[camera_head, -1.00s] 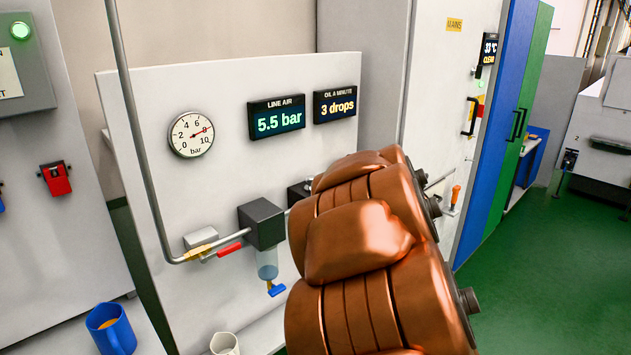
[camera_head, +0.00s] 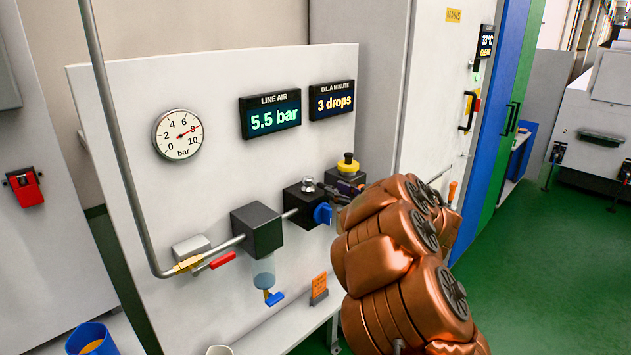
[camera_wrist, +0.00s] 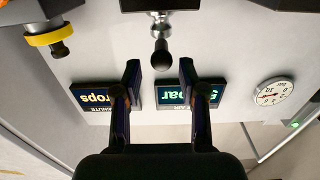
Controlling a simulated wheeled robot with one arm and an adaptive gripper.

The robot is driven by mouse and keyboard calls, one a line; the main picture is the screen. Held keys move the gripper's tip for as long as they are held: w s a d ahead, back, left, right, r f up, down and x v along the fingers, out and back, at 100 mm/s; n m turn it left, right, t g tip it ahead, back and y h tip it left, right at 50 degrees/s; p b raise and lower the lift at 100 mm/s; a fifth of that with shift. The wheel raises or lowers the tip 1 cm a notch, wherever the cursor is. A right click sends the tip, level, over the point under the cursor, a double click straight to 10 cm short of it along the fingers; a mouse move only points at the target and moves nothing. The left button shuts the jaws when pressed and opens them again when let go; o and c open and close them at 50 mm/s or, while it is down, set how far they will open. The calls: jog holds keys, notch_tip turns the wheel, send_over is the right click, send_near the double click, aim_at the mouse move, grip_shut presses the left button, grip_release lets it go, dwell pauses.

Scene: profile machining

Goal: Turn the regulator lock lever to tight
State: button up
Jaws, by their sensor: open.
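A chrome-stemmed lever with a black ball end (camera_wrist: 162,56), which I take to be the regulator lock lever, shows in the upside-down wrist view. It hangs from a dark block there, lined up between the fingertips. In the head view, the black regulator block (camera_head: 300,208) has a chrome fitting (camera_head: 308,184) on top and a blue knob (camera_head: 323,213) at its front; the ball end is not clear there. My gripper (camera_wrist: 160,69) is open, its dark fingers on either side of the ball's line. I cannot tell whether they touch it.
A yellow-topped unit (camera_head: 348,164) stands right of the regulator; its yellow collar shows in the wrist view (camera_wrist: 45,39). A black block (camera_head: 257,228), pipe (camera_head: 126,170), red-handled valve (camera_head: 222,259) and orange tag (camera_head: 319,287) are nearby. The panel (camera_head: 215,90) stands behind.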

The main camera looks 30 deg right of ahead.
aim_at(318, 182)
jog(key=p+x, duration=0.2)
jog(key=x, duration=0.5)
jog(key=shift+w+a, duration=0.1)
jog(key=shift+w, duration=0.15)
grip_shut()
dwell(0.5)
